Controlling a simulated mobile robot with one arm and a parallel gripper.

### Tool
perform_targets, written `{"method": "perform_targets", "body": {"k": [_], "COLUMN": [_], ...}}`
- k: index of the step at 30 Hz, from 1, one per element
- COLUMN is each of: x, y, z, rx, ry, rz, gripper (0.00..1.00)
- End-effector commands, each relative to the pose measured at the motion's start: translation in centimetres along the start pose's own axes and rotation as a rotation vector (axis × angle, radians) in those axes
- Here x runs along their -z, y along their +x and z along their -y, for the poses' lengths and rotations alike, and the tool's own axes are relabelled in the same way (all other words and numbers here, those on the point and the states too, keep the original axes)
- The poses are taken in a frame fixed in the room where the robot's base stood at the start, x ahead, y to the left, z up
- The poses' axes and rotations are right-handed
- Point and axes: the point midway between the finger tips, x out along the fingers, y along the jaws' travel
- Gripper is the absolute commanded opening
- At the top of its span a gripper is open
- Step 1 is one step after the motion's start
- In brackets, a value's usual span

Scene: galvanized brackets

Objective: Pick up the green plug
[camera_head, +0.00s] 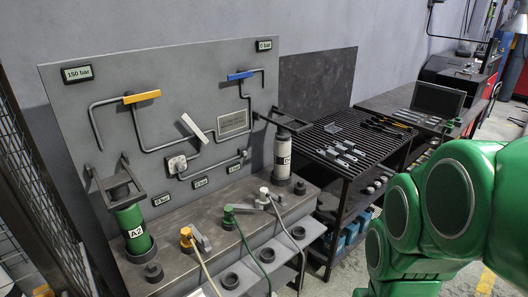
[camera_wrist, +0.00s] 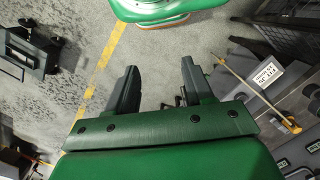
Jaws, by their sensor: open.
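The green plug (camera_head: 229,214) sits on the grey bench top in the head view, with a green cable running down over the front edge. It is between the yellow plug (camera_head: 187,236) and the white plug (camera_head: 264,192). My gripper (camera_wrist: 160,92) shows in the wrist view with its two fingers apart and nothing between them, above the concrete floor. It is away from the green plug, which I cannot make out in the wrist view. The yellow plug (camera_wrist: 291,125) and its cable show there at the right. My gripper is not visible in the head view.
A green cylinder (camera_head: 131,226) and a white cylinder (camera_head: 282,158) stand at the panel (camera_head: 70,120) behind the plugs. Black round sockets (camera_head: 230,281) are on the lower ledge. A slatted table (camera_head: 325,135) with tools stands to the right. My arm fills the right side.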

Motion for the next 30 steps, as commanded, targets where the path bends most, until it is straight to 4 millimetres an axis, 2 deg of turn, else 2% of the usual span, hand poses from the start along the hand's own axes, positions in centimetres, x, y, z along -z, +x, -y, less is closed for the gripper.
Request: {"method": "perform_targets", "body": {"k": [1, 6, 17, 20, 30], "x": [0.0, 0.0, 0.5, 1.8, 9.5], "y": [0.0, 0.0, -0.2, -0.8, -3.5], "z": [0.0, 0.0, 0.1, 0.2, 1.7], "rx": [0.000, 0.000, -0.001, -0.003, -0.012], "ry": [0.000, 0.000, -0.002, -0.006, -0.028], "rz": [0.000, 0.000, 0.001, -0.002, -0.022], "gripper": [0.60, 0.85, 0.85, 0.85, 0.85]}}
